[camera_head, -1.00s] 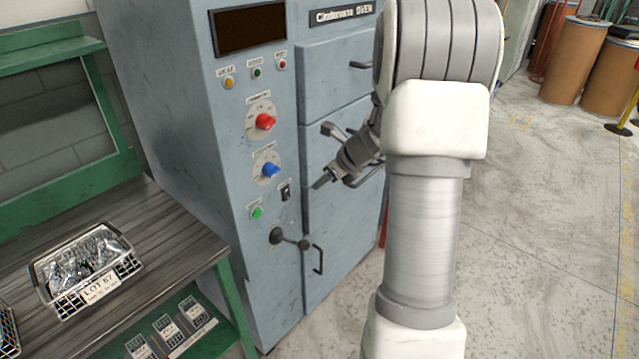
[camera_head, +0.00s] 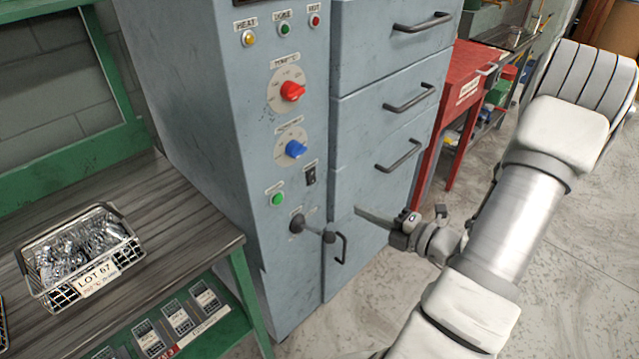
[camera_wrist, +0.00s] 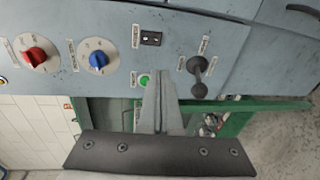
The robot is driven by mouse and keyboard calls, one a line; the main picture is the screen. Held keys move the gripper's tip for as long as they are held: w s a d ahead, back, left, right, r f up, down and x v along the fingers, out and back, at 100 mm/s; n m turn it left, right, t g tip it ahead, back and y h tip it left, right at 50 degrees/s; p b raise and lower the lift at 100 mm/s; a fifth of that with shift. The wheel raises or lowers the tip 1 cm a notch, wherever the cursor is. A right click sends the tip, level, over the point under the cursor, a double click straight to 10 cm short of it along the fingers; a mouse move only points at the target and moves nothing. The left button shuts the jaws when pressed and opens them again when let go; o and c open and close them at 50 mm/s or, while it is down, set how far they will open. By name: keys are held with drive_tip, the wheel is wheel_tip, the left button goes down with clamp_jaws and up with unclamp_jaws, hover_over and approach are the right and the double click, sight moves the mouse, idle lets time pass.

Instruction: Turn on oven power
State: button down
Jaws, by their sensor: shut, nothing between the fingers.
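The grey-blue oven cabinet (camera_head: 240,130) has a control column on its front. A black rocker switch (camera_head: 310,174) sits below the blue knob (camera_head: 296,149); it also shows in the wrist view (camera_wrist: 151,38). A green button (camera_head: 278,199) is at its lower left, and a dark lever (camera_head: 312,229) is lower down. My gripper (camera_head: 358,211) is shut and empty, right of the lever and in front of the lower drawers. In the wrist view, its fingertips (camera_wrist: 158,76) appear beside the green button (camera_wrist: 145,80). I cannot tell the gap to the panel.
A red knob (camera_head: 292,91) and several indicator lights are higher on the panel. Drawer handles (camera_head: 410,97) stick out at right. Floor at right is open.

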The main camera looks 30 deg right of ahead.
sight(313, 182)
drive_tip(key=shift+d+m+t+h, duration=0.3)
drive_tip(key=shift+m+h, duration=0.1)
drive_tip(key=shift+m, duration=0.2)
drive_tip(key=b+x, duration=0.2)
drive_tip(key=x, duration=1.2)
drive_tip(key=shift+b, duration=0.3)
drive_tip(key=shift+a, duration=0.1)
drive_tip(key=shift+w+f+t, duration=0.1)
drive_tip(key=shift+t, duration=0.2)
drive_tip(key=shift+s+d, duration=0.25)
drive_tip(key=shift+s, duration=0.4)
drive_tip(key=f+p+v, duration=0.2)
drive_tip(key=v, duration=1)
drive_tip(key=shift+s+f, duration=0.25)
drive_tip(key=shift+s, duration=0.05)
